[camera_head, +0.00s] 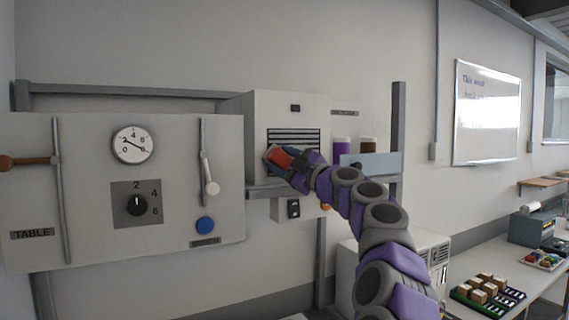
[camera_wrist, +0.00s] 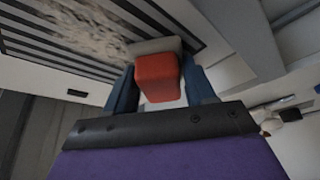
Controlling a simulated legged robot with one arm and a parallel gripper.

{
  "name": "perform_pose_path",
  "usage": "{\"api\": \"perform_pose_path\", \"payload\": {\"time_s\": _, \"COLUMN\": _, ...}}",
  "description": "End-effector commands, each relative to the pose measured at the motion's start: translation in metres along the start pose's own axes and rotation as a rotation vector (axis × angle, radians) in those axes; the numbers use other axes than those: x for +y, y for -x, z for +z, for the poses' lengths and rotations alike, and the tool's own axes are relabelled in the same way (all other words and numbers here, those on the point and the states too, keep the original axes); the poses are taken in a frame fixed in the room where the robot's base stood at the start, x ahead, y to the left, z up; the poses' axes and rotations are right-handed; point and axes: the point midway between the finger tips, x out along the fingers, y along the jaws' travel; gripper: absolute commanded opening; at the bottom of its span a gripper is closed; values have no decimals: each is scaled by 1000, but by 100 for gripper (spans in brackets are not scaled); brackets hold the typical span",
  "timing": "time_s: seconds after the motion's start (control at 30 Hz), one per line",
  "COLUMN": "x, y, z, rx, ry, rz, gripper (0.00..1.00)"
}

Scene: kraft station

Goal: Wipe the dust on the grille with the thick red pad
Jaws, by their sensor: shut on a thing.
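The grille (camera_head: 294,136) is a set of dark horizontal slats on the front of a pale wall-mounted box. It also fills the upper left of the wrist view (camera_wrist: 60,42), where a patch of grey-brown dust (camera_wrist: 98,28) lies across the slats. My gripper (camera_head: 282,158) is at the grille's lower left in the head view. It is shut on the thick red pad (camera_wrist: 157,76), with a blue finger on each side. The pad's pale far face is at the grille's edge beside the dust; I cannot tell whether it touches.
A panel (camera_head: 90,190) with a dial, a knob and levers stands left of the box. A purple container (camera_head: 342,148) and a dark one (camera_head: 368,145) stand right of the grille, behind a pale blue plate (camera_head: 372,163). A workbench with trays (camera_head: 488,292) is at lower right.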

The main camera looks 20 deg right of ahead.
Motion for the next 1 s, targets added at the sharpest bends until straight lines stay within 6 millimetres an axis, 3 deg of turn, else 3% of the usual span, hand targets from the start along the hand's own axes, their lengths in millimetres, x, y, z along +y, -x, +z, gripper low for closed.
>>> {"api": "perform_pose_path", "payload": {"time_s": 1.0, "x": 40, "y": 17, "z": 41, "rx": -3, "ry": 2, "rz": -1, "gripper": 30}}
